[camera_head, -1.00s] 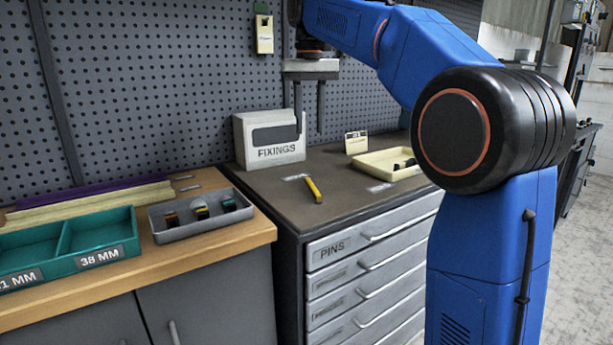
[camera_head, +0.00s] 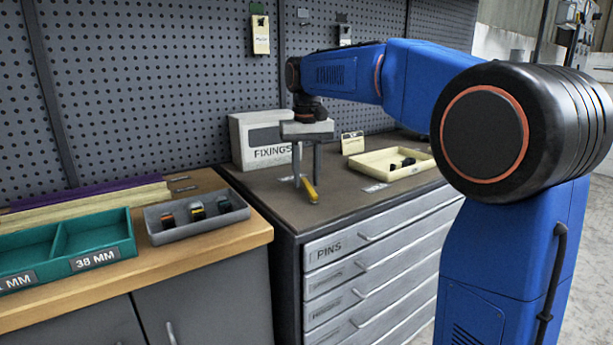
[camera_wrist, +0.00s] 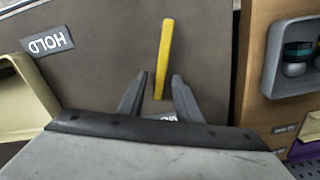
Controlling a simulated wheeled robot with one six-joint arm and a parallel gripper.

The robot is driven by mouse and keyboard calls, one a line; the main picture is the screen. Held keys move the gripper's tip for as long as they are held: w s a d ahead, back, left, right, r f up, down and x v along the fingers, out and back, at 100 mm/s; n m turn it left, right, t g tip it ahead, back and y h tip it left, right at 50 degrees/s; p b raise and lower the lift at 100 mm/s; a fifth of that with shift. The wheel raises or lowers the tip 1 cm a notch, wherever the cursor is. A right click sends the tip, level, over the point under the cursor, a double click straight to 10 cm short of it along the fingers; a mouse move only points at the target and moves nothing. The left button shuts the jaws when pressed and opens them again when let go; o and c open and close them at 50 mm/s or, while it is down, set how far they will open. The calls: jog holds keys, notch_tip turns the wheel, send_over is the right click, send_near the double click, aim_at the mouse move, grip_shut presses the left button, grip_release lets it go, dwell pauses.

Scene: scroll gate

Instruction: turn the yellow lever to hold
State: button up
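The yellow lever (camera_head: 310,189) lies on the dark top of the drawer cabinet, in front of the FIXINGS box. In the wrist view the yellow lever (camera_wrist: 164,58) runs nearly upright in the picture, its lower end between my fingers. My gripper (camera_head: 306,180) points down over the lever; in the wrist view the gripper (camera_wrist: 158,88) is open, with a gap on both sides of the lever. A HOLD label (camera_wrist: 47,43) lies left of the lever in the wrist view. Another label is mostly hidden between the fingers. I cannot tell the exact height of the fingertips.
The FIXINGS box (camera_head: 260,139) stands behind my gripper. A cream tray (camera_head: 392,163) with dark items lies to the right. A grey tray (camera_head: 196,216) and a teal bin (camera_head: 92,240) stand on the wooden bench to the left. The cabinet top in front of the lever is clear.

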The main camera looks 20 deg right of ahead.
grip_shut()
dwell(0.3)
jog(key=shift+s+d+m, duration=0.2)
jog(key=shift+d+m, duration=0.85)
jog(key=shift+m, duration=0.45)
jog(key=d+m, duration=0.1)
jog(key=m, duration=0.1)
jog(key=shift+s+d+m, duration=0.35)
jog(key=shift+m, duration=0.05)
jog(key=s+d+m, duration=0.1)
jog(key=d+m, duration=0.1)
jog(key=m, duration=0.1)
jog(key=shift+s+m, duration=0.3)
jog(key=shift+s, duration=0.05)
jog(key=shift+s+d+m, duration=0.4)
jog(key=shift+s+m, duration=0.3)
jog(key=shift+m, duration=0.45)
jog(key=shift+s+d+m, duration=0.35)
jog(key=shift+s+m, duration=0.3)
jog(key=shift+m, duration=0.5)
